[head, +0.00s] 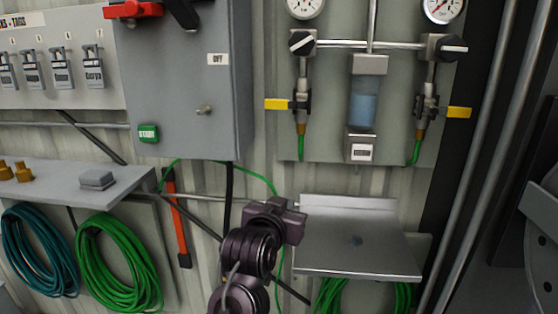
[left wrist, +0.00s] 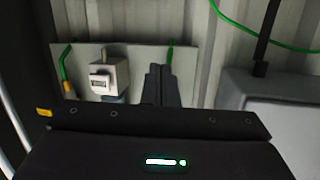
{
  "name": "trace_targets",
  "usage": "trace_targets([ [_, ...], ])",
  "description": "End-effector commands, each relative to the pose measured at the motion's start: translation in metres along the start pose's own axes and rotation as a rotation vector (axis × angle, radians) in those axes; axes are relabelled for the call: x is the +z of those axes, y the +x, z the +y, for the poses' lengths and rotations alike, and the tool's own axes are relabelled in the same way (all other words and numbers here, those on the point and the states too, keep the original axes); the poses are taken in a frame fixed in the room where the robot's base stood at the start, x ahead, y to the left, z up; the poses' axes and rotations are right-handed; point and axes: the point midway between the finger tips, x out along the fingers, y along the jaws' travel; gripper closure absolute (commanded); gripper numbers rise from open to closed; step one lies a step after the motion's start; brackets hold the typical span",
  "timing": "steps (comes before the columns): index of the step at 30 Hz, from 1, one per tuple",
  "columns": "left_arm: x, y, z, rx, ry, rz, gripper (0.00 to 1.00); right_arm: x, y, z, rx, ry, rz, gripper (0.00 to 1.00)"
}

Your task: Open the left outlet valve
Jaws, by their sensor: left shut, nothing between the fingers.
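The left outlet valve (head: 301,101) is on the grey panel, under the left black knob, with a green hose below it. Its yellow handle (head: 277,104) sticks out level to the left, across the pipe. My left gripper (head: 284,207) is below the panel and lower than the valve, apart from it, near the left end of the metal shelf. Its fingers (left wrist: 157,70) are shut and empty in the left wrist view. That view looks upside down, and my gripper body hides the left valve there. My right gripper is not in view.
The right outlet valve (head: 428,107) has a similar level yellow handle (head: 459,113). A filter bowl (head: 364,100) hangs between the valves. The metal shelf (head: 355,258) juts out below the panel. A grey electrical box (head: 185,80) stands to the left.

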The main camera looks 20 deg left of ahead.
Motion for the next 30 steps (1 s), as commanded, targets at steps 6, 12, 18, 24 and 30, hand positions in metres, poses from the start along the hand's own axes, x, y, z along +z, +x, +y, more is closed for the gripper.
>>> trace_targets([
  [6,-0.126,-0.002,-0.026,-0.113,-0.030,0.317,1.00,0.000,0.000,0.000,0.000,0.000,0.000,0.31],
  [12,-0.189,-0.017,-0.044,-0.187,-0.049,0.484,1.00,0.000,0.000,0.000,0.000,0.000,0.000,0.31],
  [18,-0.206,-0.022,-0.049,-0.209,-0.055,0.530,1.00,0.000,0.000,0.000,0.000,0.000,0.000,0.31],
  [24,-0.206,-0.022,-0.049,-0.209,-0.055,0.529,1.00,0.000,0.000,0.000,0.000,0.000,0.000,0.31],
  [30,-0.211,-0.017,-0.050,-0.210,-0.053,0.529,1.00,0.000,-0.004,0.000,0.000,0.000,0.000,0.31],
])
